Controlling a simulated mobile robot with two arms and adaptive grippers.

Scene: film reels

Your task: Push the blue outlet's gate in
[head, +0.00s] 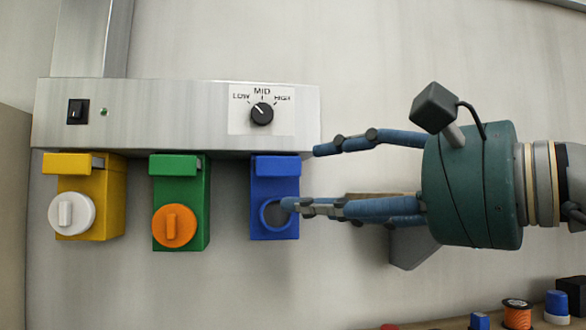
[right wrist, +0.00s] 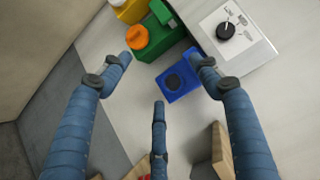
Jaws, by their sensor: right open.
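The blue outlet (head: 274,218) hangs at the right end of the steel duct, with a round ring opening on its front. Its blue gate (head: 277,166) is the block across its top; how far in it sits I cannot tell. The outlet also shows in the right wrist view (right wrist: 178,84), between my fingers. My right gripper (head: 302,177) is open and empty, reaching in from the right. Its upper fingertip is just right of the gate, and a lower fingertip overlaps the ring's right edge; contact is unclear. The fingers also show in the right wrist view (right wrist: 160,72). My left gripper is out of view.
The steel duct (head: 180,120) above carries a black dial (head: 262,113) and a switch (head: 77,111). A green outlet (head: 198,205) with an orange knob and a yellow outlet (head: 110,200) with a white knob stand left. Small items (head: 517,312) line a shelf at lower right.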

